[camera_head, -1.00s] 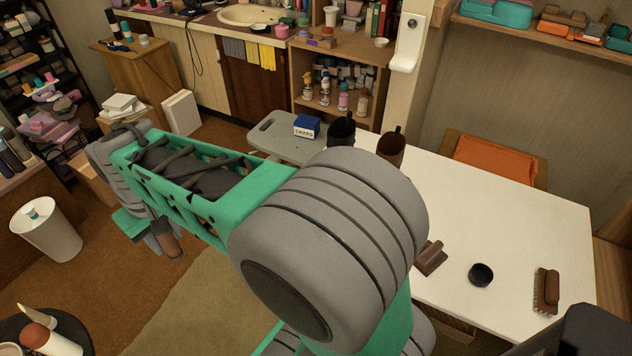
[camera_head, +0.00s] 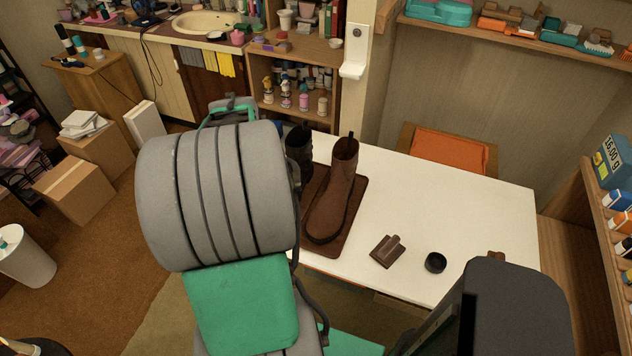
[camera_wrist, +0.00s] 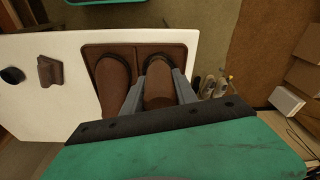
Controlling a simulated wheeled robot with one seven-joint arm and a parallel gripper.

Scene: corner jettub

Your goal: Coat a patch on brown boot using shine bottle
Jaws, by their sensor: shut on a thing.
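The brown boot (camera_head: 338,185) stands upright on a brown mat (camera_head: 357,190) on the white table. In the wrist view the boot (camera_wrist: 113,85) is left of my gripper (camera_wrist: 157,90).
On the white table (camera_head: 470,215), a brown block-like brush or tool (camera_head: 387,251) and a small black bowl (camera_head: 435,262) lie right of the mat. An orange-seated chair (camera_head: 450,150) stands behind. The table's right part is mostly clear.

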